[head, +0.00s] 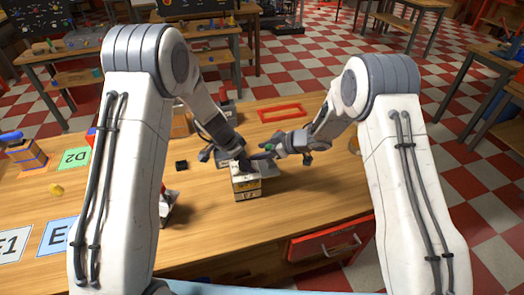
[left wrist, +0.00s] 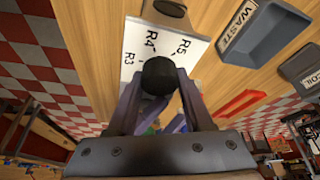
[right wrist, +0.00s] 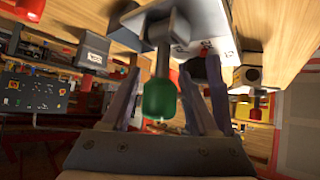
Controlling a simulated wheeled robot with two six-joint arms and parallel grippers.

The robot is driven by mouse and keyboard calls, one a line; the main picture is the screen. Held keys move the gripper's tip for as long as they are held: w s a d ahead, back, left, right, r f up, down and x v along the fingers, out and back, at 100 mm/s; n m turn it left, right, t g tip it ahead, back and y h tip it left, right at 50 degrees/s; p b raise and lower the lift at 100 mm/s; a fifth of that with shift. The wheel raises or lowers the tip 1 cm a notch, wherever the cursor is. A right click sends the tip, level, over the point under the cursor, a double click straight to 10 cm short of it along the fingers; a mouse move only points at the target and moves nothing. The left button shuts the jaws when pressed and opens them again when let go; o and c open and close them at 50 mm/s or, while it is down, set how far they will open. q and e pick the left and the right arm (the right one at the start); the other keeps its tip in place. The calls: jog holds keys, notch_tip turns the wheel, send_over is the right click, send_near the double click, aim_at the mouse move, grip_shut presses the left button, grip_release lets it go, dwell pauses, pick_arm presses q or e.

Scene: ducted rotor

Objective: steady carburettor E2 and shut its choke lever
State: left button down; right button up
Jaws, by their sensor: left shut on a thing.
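My left gripper (head: 243,163) is low over the table, just above a small pale block with dark markings (head: 247,187). In the left wrist view its fingers (left wrist: 163,95) close around a black round knob (left wrist: 160,75). My right gripper (head: 268,151) is beside it, to the right. In the right wrist view its fingers (right wrist: 172,85) stand apart, with a green knob (right wrist: 160,99) on a grey lever (right wrist: 165,40) between them. Contact with the green knob cannot be told. The carburettor's body is mostly hidden by the grippers, and no E2 label on it is readable.
A WASTE bin (left wrist: 265,45) and a red outlined tray (head: 282,112) are farther off. Label cards E1 (head: 10,244) and D2 (head: 75,158) lie at left. The front of the table is fairly clear.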

pick_arm(q)
jog(key=shift+a, duration=0.1)
pick_arm(e)
jog(key=shift+d+f, duration=0.1)
jog(key=shift+d, duration=0.05)
dwell(0.3)
jog(key=shift+s+d+r, duration=0.15)
jog(key=shift+d+r, duration=0.15)
jog(key=v, duration=1.1)
pick_arm(q)
jog(key=shift+c, duration=1.1)
grip_release()
